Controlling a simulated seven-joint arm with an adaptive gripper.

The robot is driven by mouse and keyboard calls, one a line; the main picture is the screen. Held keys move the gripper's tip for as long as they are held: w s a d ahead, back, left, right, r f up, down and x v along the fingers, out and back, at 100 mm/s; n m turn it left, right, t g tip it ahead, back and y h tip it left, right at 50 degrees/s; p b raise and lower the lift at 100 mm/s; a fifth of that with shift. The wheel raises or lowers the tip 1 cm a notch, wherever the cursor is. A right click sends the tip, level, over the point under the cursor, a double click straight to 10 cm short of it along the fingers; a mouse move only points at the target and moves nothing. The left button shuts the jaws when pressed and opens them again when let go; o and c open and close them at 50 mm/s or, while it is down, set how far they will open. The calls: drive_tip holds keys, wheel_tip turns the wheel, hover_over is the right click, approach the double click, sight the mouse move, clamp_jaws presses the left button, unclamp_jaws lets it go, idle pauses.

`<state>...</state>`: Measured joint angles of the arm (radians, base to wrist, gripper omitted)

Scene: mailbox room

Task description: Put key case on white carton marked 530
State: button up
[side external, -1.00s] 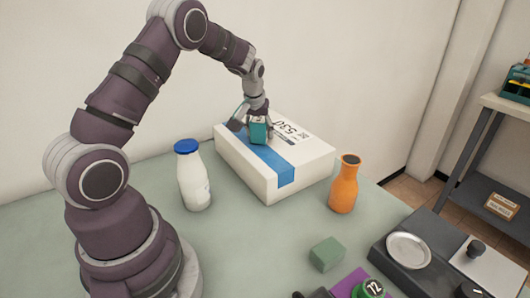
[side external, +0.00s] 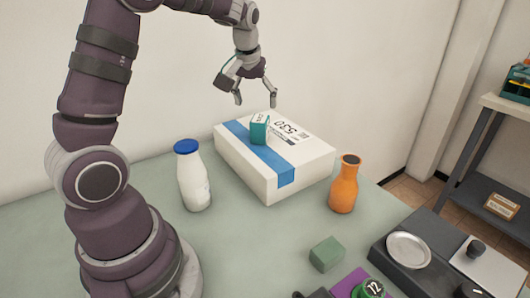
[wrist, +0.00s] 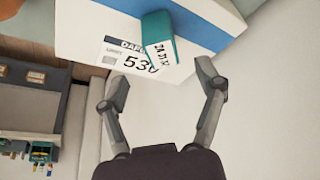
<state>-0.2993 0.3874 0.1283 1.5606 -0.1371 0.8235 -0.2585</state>
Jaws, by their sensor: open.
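The white carton marked 530 (side external: 308,160) lies on the table with a blue stripe across its top. The teal key case (side external: 259,130) stands on the carton's top, on or beside the blue stripe. In the wrist view the key case (wrist: 157,38) rests next to the printed 530 on the carton (wrist: 85,30). My gripper (side external: 256,101) is open and empty above the carton, clear of the key case. In the wrist view its two fingers (wrist: 162,78) are spread apart, with the key case beyond their tips.
A white bottle with a blue cap (side external: 194,176) stands left of the carton, and an orange bottle (side external: 344,184) stands to its right. A green block (side external: 327,254) and a dark scale with a round plate (side external: 408,250) are nearer the front. Bare table lies in front of the carton.

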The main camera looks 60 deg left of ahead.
drive_tip(key=s+d+r+m+t+h, duration=0.2)
drive_tip(key=s+d+m, duration=0.7)
drive_tip(key=s+d, duration=0.5)
drive_tip(key=shift+d+r+h, duration=0.5)
drive_tip(key=shift+d+h, duration=0.1)
drive_tip(key=shift+d, duration=0.55)
